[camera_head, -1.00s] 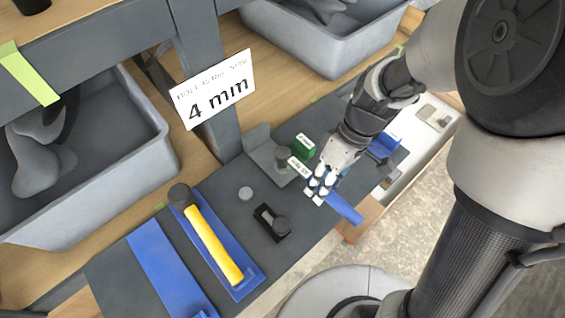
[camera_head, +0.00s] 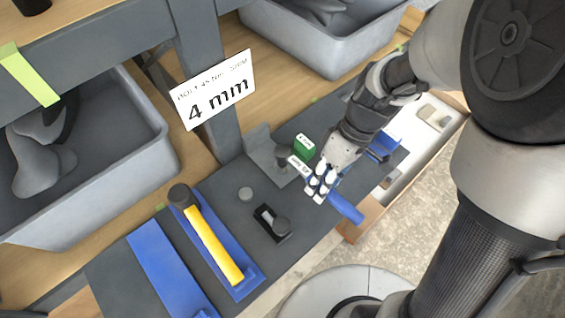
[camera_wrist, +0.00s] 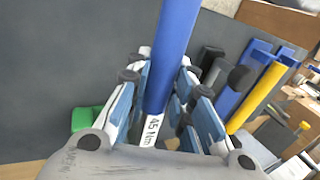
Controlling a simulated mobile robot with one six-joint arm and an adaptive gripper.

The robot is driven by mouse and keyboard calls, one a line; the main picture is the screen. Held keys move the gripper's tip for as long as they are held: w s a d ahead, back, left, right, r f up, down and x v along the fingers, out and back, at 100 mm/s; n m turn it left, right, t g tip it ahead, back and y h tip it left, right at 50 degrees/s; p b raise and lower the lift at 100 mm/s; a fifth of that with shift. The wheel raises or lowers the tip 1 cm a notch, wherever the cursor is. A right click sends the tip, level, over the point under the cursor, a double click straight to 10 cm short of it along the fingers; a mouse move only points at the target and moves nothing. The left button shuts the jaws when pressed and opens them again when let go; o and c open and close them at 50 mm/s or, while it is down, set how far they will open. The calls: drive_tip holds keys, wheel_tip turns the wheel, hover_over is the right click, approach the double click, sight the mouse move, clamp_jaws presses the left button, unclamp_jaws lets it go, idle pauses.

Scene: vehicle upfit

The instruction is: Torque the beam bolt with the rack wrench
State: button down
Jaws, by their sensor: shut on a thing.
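My gripper (camera_head: 320,186) is shut on a blue-handled wrench (camera_head: 346,208) at the dark bench top. In the wrist view the wrench's blue handle (camera_wrist: 175,45) runs up between the fingers of my gripper (camera_wrist: 160,95). A white "45 Nm" label (camera_wrist: 151,130) shows at its lower end. A grey bracket with a dark round post (camera_head: 281,154) stands just left of my gripper; I cannot tell if this is the beam bolt. A white sign (camera_head: 213,90) on the grey upright reads "4 mm", with smaller text about a bolt and 45 Nm.
A green block (camera_head: 304,146) stands behind my gripper and a blue piece (camera_head: 383,147) to its right. A yellow-handled hammer (camera_head: 212,243) lies on a blue holder (camera_head: 250,284). A small black block (camera_head: 271,222) sits nearby. Grey bins (camera_head: 150,170) flank the upright. An open box (camera_head: 405,165) is at right.

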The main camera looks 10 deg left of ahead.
drive_tip(key=shift+r+p, duration=3.3)
drive_tip(key=shift+r, duration=1.1)
